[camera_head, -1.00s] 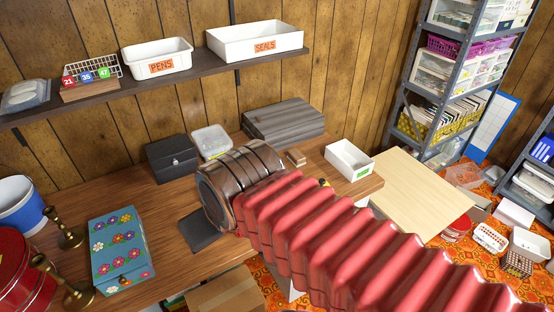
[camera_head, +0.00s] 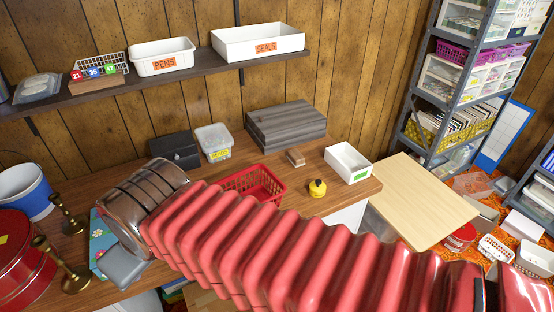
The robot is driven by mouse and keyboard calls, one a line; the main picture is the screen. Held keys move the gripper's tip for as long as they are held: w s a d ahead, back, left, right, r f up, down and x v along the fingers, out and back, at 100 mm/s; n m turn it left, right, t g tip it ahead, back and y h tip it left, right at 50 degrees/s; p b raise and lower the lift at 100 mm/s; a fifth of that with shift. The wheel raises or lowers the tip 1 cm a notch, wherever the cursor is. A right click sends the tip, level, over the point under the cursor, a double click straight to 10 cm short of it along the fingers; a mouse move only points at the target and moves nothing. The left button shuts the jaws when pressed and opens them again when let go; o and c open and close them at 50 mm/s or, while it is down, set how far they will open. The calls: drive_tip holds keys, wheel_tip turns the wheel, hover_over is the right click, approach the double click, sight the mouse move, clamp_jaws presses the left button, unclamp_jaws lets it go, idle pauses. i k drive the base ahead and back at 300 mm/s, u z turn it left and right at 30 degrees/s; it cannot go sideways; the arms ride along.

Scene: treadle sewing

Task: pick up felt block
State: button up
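A small wooden block with a pale lower edge (camera_head: 295,157) lies on the table in front of the grey ribbed box; it may be the felt block, but it is too small to be sure. My arm, in a red bellows sleeve, crosses the view from lower right to left. It ends in a brown metallic wrist. Grey parts of my gripper (camera_head: 123,267) show below the wrist, over the table's left part near the flowered box, well left of the block. The fingertips are not clear, and I cannot tell whether they are open.
A red basket (camera_head: 254,182) stands behind my arm, with a yellow round object (camera_head: 317,188) right of it. The grey ribbed box (camera_head: 286,129), a lidded tub (camera_head: 214,142) and a white bin (camera_head: 348,163) stand nearby. The shelf (camera_head: 190,67) overhangs the back.

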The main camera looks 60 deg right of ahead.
sight(297, 158)
drive_tip(key=u, duration=0.5)
drive_tip(key=k, duration=1.1)
drive_tip(key=z, duration=0.9)
drive_tip(key=i, duration=0.75)
drive_tip(key=z, duration=0.1)
